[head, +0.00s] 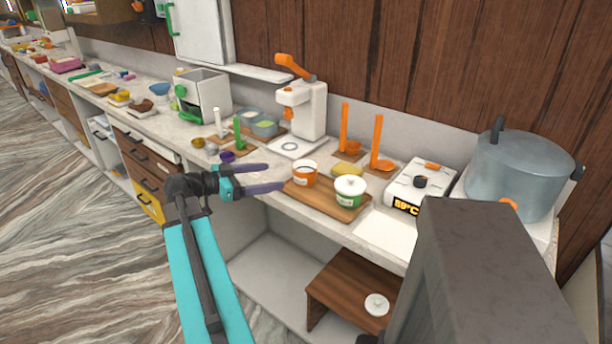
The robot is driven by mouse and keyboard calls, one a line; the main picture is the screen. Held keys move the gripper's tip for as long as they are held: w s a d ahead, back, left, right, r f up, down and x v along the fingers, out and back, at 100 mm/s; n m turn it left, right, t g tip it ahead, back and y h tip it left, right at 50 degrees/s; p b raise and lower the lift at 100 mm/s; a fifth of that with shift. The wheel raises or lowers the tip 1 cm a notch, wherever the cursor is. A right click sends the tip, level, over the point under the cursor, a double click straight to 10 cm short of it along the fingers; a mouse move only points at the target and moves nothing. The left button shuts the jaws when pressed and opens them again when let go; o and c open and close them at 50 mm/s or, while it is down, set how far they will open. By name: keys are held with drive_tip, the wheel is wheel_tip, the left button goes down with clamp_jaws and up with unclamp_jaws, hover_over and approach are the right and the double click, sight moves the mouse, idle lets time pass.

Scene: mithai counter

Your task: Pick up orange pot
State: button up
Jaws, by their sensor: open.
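The orange pot (304,176) is a small orange container with a white band and an open top. It stands upright on the left part of a wooden board (318,199) near the counter's front edge. A green and white lidded pot (348,192) stands to its right on the same board. My gripper (274,178) is open and empty, its two purple fingers pointing right toward the orange pot. The pot lies just past the fingertips. I cannot tell from this view whether the fingers touch it.
Behind stand a white press with an orange lever (302,108), orange ladles (378,150) and a yellow item (347,171). A wooden stool (350,283) sits below the counter.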

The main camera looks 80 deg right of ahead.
sight(294, 173)
idle(0.3)
drive_tip(key=shift+p+x, duration=0.9)
drive_tip(key=shift+x, duration=3.35)
drive_tip(key=shift+f, duration=0.1)
drive_tip(key=shift+p+x, duration=1.05)
drive_tip(key=shift+x, duration=1.55)
drive_tip(key=shift+a, duration=0.15)
drive_tip(key=c, duration=1.1)
